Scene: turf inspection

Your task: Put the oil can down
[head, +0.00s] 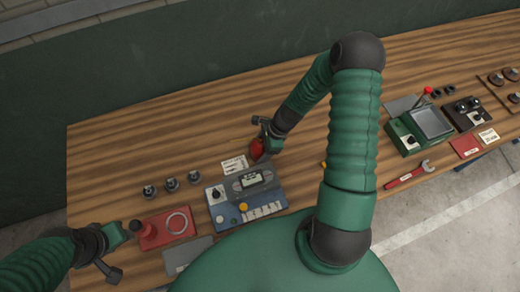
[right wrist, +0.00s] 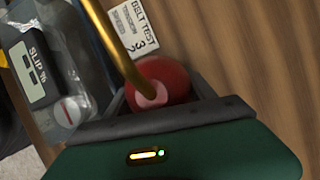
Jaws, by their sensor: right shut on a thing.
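The oil can shows as a red round body (head: 257,149) with a brass spout in the right wrist view (right wrist: 118,45). My right gripper (head: 265,150) is shut on it, over the table just behind the blue-grey meter box. The gripper's fingers and body hide part of the can. I cannot tell whether its base touches the wood. My left gripper (head: 118,254) is at the table's front left, its fingers apart and empty, just left of a red plate.
The wooden table (head: 230,110) has clear room behind the can. The meter box (head: 245,203) and a white "BELT TEST" card (head: 234,165) are close by; the card also shows in the right wrist view (right wrist: 133,28). The red plate (head: 176,222) is at left. A wrench (head: 408,175) and green device (head: 418,128) are right.

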